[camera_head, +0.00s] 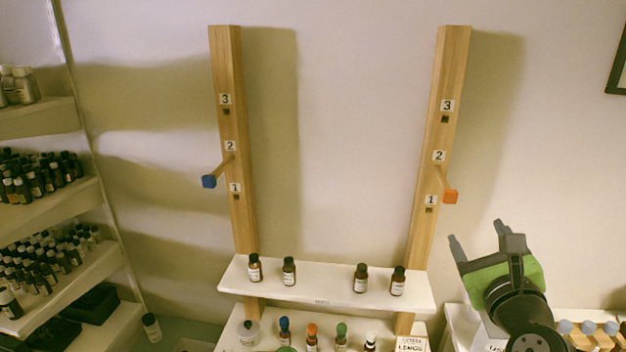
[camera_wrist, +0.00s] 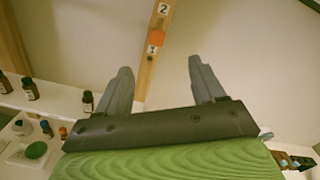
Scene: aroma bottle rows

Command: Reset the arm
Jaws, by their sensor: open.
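My gripper (camera_head: 476,236) is raised at the lower right in the head view, right of the right wooden post and clear of the shelves. In the wrist view its two grey fingers (camera_wrist: 162,82) stand wide apart with nothing between them. The right post (camera_head: 424,220) carries number labels and an orange-ended peg (camera_head: 450,196) at hole 2. The left post (camera_head: 238,215) carries a blue-ended peg (camera_head: 209,181), also at about hole 2. The white shelf (camera_head: 325,286) between the posts bears several dark bottles, including one (camera_head: 398,281) at its right end.
A lower shelf holds bottles with coloured caps, such as a blue one (camera_head: 285,328), and a label card (camera_head: 411,344). Side shelves (camera_head: 50,212) at left hold many small bottles. More items (camera_head: 588,328) lie at the lower right. The wall between the posts is clear.

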